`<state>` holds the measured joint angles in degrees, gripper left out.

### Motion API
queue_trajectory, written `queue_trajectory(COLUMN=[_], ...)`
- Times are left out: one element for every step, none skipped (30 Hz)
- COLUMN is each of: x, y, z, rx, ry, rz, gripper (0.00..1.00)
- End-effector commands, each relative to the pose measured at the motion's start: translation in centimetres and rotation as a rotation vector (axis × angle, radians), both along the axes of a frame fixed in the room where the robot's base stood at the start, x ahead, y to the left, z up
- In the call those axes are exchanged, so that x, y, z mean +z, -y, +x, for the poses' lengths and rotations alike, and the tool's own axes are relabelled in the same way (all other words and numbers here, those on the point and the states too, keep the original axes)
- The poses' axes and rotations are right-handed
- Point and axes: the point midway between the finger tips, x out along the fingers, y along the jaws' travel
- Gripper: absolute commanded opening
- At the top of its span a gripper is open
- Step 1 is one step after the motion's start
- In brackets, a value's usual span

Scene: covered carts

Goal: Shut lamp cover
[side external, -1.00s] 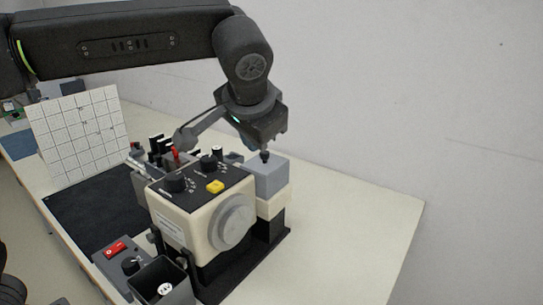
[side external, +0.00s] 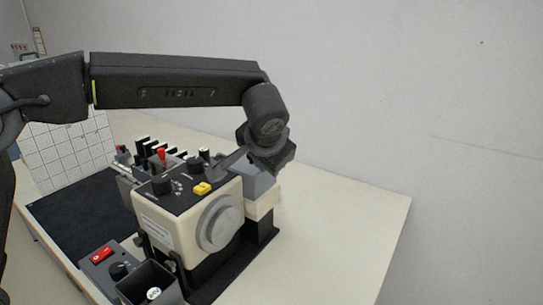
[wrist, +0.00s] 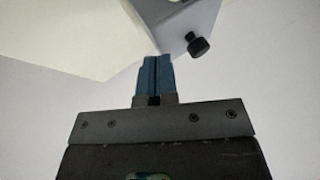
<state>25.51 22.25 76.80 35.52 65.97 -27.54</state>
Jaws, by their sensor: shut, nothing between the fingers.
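A grey-blue box-shaped part (side external: 262,181), likely the lamp cover, sits on the cream housing (side external: 264,206) behind the machine's front block. I cannot tell how far it is open. My gripper (side external: 276,157) is over and beside this part in the side view, hiding its top; its fingertips are not clear there. In the wrist view my gripper's blue fingers (wrist: 157,62) are shut together and empty. A pale grey part with a black knob (wrist: 198,46) is just beyond and right of the fingertips. I cannot tell whether they touch anything.
The cream front block (side external: 188,225) carries dials, a yellow button (side external: 202,188) and a large round grey disc (side external: 220,228). A red switch (side external: 103,253) and an open black bin (side external: 150,284) stand in front. The pale table is clear on the right (side external: 335,225).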

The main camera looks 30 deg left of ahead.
Motion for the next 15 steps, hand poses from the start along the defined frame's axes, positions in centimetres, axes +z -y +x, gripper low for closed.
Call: queue_trajectory(x=[0.0,0.0,0.0,0.0,0.0,0.0,0.0,0.0,0.0,0.0,0.0,0.0,0.0,0.0,0.0], y=[-0.7,-1.0,-1.3,-1.5,-1.7,-1.9,-2.0,-2.0,-2.1,-2.1,-2.1,-2.1,-2.1,-2.1,-2.1], z=[0.1,0.2,0.3,0.4,0.4,0.5,0.5,0.5,0.5,0.5,0.5,0.5,0.5,0.5,0.5], rx=[0.002,0.001,0.0,-0.001,-0.001,-0.001,-0.001,-0.002,-0.002,-0.002,-0.002,-0.003,-0.003,-0.003,-0.003], ry=[-0.001,-0.002,-0.001,-0.001,-0.002,-0.002,-0.002,-0.002,-0.002,-0.002,-0.002,-0.002,-0.002,-0.002,-0.002], rz=[0.0,0.0,-0.001,0.0,-0.001,-0.001,-0.001,-0.001,-0.001,-0.001,-0.001,0.0,0.0,0.0,0.0], gripper=[0.0,0.0,0.0,0.0,0.0,0.0,0.0,0.0,0.0,0.0,0.0,0.0,0.0,0.0,0.0])
